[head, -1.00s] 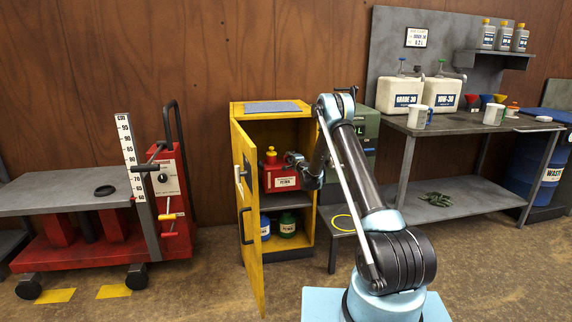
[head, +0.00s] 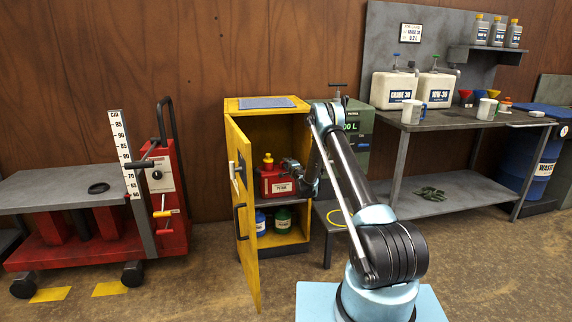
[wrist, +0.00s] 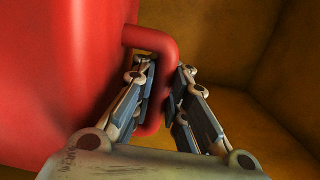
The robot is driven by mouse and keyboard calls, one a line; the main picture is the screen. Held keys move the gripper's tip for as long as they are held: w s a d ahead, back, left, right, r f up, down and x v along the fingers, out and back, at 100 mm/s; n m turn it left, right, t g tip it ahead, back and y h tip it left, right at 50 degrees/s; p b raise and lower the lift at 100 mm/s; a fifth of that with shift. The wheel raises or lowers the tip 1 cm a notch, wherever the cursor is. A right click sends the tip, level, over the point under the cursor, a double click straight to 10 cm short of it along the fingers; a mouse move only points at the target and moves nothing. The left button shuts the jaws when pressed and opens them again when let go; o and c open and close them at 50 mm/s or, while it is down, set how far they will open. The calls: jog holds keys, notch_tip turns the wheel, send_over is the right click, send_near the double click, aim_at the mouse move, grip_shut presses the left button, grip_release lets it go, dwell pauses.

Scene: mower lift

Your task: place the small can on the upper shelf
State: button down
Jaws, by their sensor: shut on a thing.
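The small can is a red petrol can (head: 277,183) with a yellow cap and a white label. It is inside the yellow cabinet (head: 232,107), at the level of the upper shelf; I cannot tell whether its base touches the shelf (head: 284,200). In the wrist view the red can (wrist: 60,70) fills the left side. My gripper (wrist: 166,95) is shut on the can's red side handle (wrist: 150,40). In the head view my gripper (head: 296,172) reaches in from the right, and its fingers are hard to make out.
The cabinet's yellow door (head: 246,220) stands open on the left. A blue can (head: 260,221) and a green can (head: 282,220) stand on the lower level. A workbench (head: 440,122) is to the right, a red lift (head: 170,190) to the left.

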jog(key=c, duration=1.5)
grip_release()
jog(key=shift+c, duration=0.2)
